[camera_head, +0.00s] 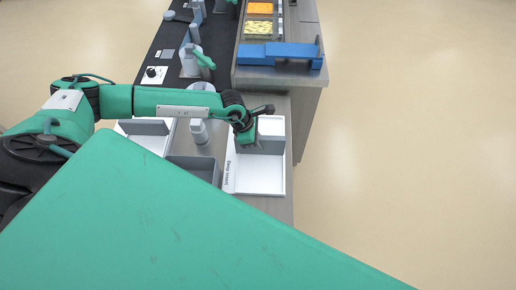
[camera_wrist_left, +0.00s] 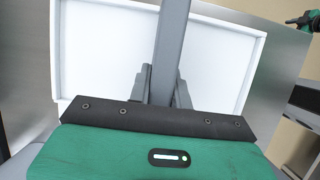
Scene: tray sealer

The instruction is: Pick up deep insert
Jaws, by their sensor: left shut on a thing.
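A white tray (camera_head: 262,182) labelled "Deep insert" lies at the right end of the near counter. A grey insert (camera_head: 271,147) stands at its back part, partly hidden by my gripper. My left gripper (camera_head: 247,139) is at the insert's left end. In the left wrist view, my left gripper (camera_wrist_left: 161,88) is shut on the grey insert (camera_wrist_left: 171,45), which shows as a narrow upright bar between the fingers. The white tray (camera_wrist_left: 226,62) lies beneath it. I cannot tell whether the insert touches the tray. My right gripper does not show clearly.
Another white tray (camera_head: 143,142) with a grey piece (camera_head: 147,127) lies to the left. A dark grey bin (camera_head: 193,168) is between the trays. A blue device (camera_head: 280,53) and food trays (camera_head: 258,27) are on the far counter. Floor at right is clear.

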